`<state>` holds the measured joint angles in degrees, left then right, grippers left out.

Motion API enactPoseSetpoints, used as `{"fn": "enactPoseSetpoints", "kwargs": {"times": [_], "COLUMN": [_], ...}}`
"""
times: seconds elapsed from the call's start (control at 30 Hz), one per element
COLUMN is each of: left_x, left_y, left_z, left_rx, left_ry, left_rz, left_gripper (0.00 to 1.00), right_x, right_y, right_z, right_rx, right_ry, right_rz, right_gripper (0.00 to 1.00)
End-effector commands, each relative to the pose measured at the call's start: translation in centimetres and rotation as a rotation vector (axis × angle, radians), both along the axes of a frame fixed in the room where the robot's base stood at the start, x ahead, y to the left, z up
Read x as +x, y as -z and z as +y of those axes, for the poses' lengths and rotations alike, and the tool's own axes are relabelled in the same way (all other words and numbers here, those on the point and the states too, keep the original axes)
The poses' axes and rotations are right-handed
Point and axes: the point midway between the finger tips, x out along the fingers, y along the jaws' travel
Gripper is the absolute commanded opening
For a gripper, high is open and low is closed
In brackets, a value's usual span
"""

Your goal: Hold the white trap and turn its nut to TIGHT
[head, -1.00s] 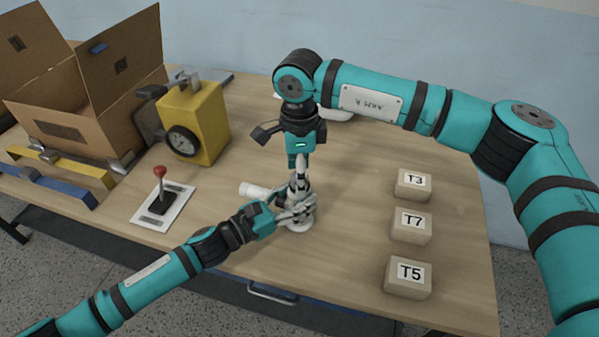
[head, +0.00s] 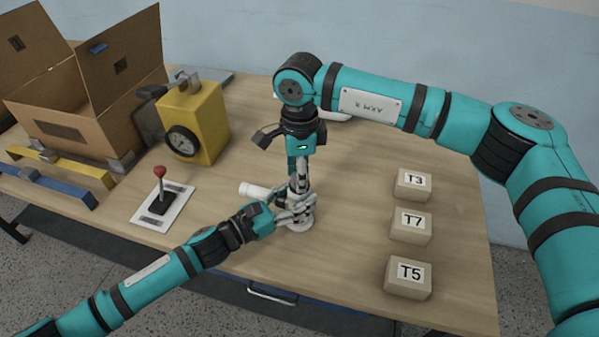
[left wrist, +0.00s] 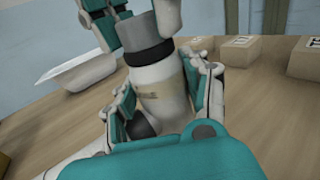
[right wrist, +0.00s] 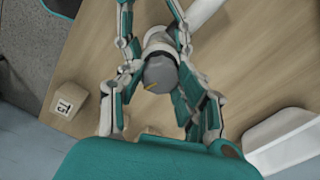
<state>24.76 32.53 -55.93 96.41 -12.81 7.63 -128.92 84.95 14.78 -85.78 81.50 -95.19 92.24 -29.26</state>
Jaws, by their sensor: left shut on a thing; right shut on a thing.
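The white trap (head: 299,224) stands upright on the table, with its white side pipe (head: 254,191) pointing left. My left gripper (head: 292,207) is shut around its body from the side; the white body (left wrist: 160,92) shows between the fingers in the left wrist view. My right gripper (head: 300,187) points down from above and is shut on the grey nut at the trap's top. The nut (right wrist: 160,72) shows in the right wrist view with a yellow mark on its top face. No TIGHT mark is readable; fingers hide part of the nut and body.
Blocks labelled T3 (head: 413,185), T7 (head: 411,225) and T5 (head: 408,278) stand at the right. A red-knobbed lever (head: 160,190), a yellow box device (head: 196,125) and an open carton (head: 70,110) are at the left. A white basin (left wrist: 80,70) lies behind the trap.

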Motion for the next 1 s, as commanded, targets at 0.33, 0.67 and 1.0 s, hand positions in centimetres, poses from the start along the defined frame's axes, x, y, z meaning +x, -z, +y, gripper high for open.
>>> {"fn": "enactPoseSetpoints", "kwargs": {"times": [0.33,0.67,1.0], "left_x": [0.0,0.0,0.0], "left_y": [0.1,0.1,0.1], "left_z": [0.0,0.0,0.0], "left_rx": [0.001,0.001,0.001], "left_ry": [0.0,0.0,0.0], "left_rz": [0.001,0.001,0.001], "left_gripper": [0.09,0.09,0.09], "right_x": [0.0,0.0,0.1], "right_y": [-0.1,-0.1,-5.3], "right_z": [0.0,0.0,0.1], "right_rx": [0.001,0.001,0.002], "right_ry": [-0.008,-0.007,-0.006], "right_rz": [-0.001,-0.001,-0.005], "right_gripper": [0.51,0.59,0.59]}}
